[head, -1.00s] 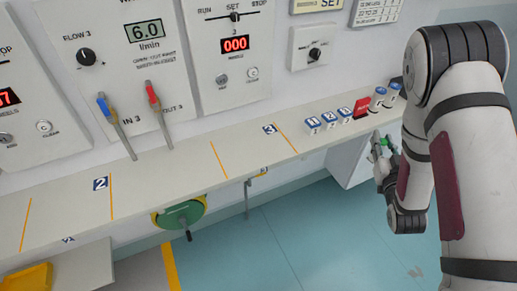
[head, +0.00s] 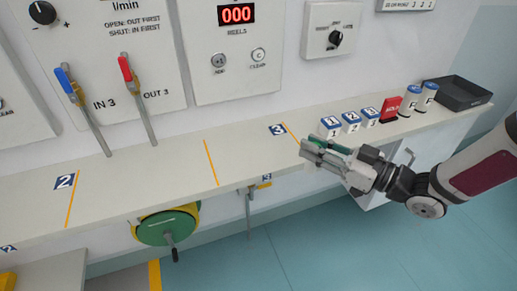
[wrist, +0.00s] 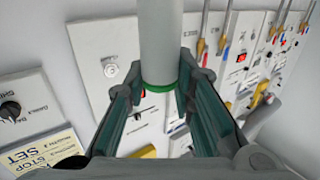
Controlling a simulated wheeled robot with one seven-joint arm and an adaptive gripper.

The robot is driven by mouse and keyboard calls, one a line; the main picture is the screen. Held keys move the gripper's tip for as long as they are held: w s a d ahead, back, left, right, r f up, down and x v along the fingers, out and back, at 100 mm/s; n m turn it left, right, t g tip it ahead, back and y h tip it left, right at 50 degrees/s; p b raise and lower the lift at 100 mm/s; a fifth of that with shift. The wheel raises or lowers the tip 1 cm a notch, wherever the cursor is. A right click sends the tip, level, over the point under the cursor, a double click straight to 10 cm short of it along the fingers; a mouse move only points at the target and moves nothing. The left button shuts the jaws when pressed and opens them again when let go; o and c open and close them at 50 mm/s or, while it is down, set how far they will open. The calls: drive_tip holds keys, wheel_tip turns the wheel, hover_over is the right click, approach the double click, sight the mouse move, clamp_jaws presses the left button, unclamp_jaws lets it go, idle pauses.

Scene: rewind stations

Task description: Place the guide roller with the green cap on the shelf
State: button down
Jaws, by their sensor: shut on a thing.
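The guide roller is a pale grey cylinder (wrist: 160,45) with a green band at its near end, seen in the wrist view. It stands between the two fingers of my gripper (wrist: 160,95), which is shut on it. In the head view my gripper (head: 312,152) reaches in from the right, over the front edge of the long cream shelf (head: 240,155), just right of the label 3.
A green reel (head: 167,227) hangs below. The shelf between labels 2 and 3 is clear.

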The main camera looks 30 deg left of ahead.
drive_tip(key=shift+w+a+f+b, duration=0.15)
drive_tip(key=shift+w+a+f, duration=0.75)
drive_tip(key=shift+a, duration=1.55)
drive_tip(key=shift+w+a+f+b, duration=0.2)
drive_tip(key=shift+w+a+f, duration=0.6)
drive_tip(key=shift+a, duration=1.65)
drive_tip(key=shift+w+a+f+b, duration=0.15)
drive_tip(key=shift+w+a+f, duration=0.75)
drive_tip(key=shift+a, duration=1.55)
drive_tip(key=shift+r, duration=0.1)
drive_tip(key=c, duration=1.4)
unclamp_jaws()
drive_tip(key=shift+o, duration=0.2)
